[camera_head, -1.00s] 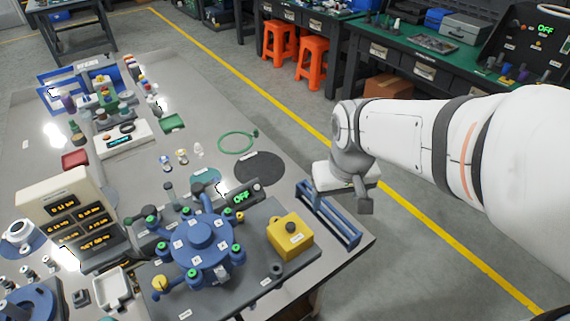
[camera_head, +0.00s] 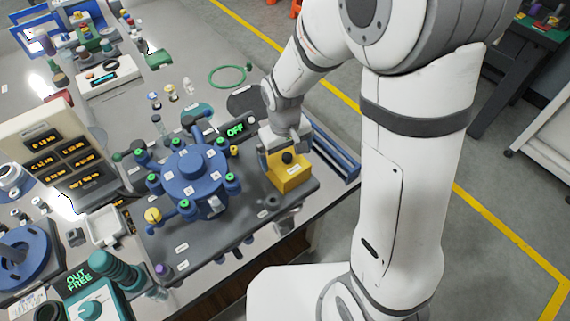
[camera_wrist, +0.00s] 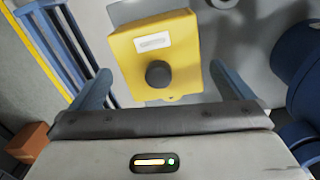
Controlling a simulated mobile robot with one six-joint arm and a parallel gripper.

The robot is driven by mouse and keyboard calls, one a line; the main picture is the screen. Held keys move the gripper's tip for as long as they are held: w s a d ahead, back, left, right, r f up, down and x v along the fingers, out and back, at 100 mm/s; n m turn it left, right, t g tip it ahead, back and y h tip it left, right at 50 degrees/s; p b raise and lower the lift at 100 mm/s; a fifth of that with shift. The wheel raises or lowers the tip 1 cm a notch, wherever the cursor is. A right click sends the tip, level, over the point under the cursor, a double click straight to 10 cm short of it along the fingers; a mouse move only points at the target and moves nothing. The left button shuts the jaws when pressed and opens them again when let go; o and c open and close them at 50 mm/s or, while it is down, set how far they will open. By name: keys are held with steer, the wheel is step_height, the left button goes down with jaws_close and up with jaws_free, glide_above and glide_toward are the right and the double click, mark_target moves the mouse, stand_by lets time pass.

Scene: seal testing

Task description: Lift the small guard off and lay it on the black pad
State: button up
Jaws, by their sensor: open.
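The small guard is a yellow box (camera_head: 290,180) with a black knob on top, standing at the right end of the grey base plate. In the wrist view the guard (camera_wrist: 130,62) shows its pale label and round knob. My gripper (camera_head: 283,150) is just above and behind the guard. In the wrist view my gripper (camera_wrist: 162,86) is open, with one blue-grey finger on each side of the guard and nothing held. I cannot tell whether the fingers touch it. The black pad (camera_head: 244,102) is a dark round disc on the table, partly hidden by my arm.
A blue multi-armed fixture (camera_head: 195,175) with green-topped parts stands left of the guard. A blue rail rack (camera_head: 335,155) stands at the right table edge. A green ring (camera_head: 227,76) lies beyond the pad.

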steer(key=shift+f, duration=0.9)
steer(key=shift+c, duration=0.2)
steer(key=c, duration=0.8)
steer(key=shift+r, duration=0.1)
steer(key=shift+c, duration=0.2)
